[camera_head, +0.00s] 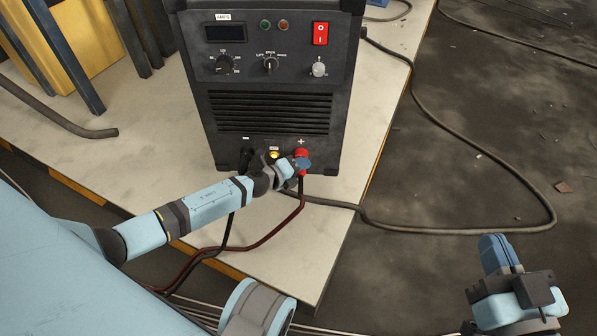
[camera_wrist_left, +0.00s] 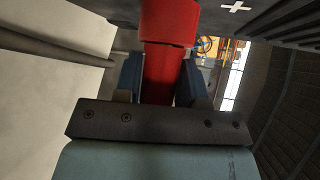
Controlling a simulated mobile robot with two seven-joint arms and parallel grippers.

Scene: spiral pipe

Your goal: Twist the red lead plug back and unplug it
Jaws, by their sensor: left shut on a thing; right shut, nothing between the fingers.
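The red lead plug (camera_head: 301,155) sits at the plus socket, low on the front of the black welding machine (camera_head: 270,70). My left gripper (camera_head: 301,164) is at the plug, with its fingers around it. In the left wrist view the red plug (camera_wrist_left: 165,75) runs between the two blue fingers of my left gripper (camera_wrist_left: 160,82), below the white plus mark. The wrist view does not clearly show whether the plug is seated or turned. My right gripper (camera_head: 492,252) is shut and empty, over the dark floor at the lower right, well away from the machine.
A black plug (camera_head: 246,155) is at the minus socket, close to my left wrist. A yellow connector (camera_head: 274,155) sits between the sockets. Dark red and black leads hang across the pale tabletop (camera_head: 180,125). A thick cable (camera_head: 450,232) loops over the floor.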

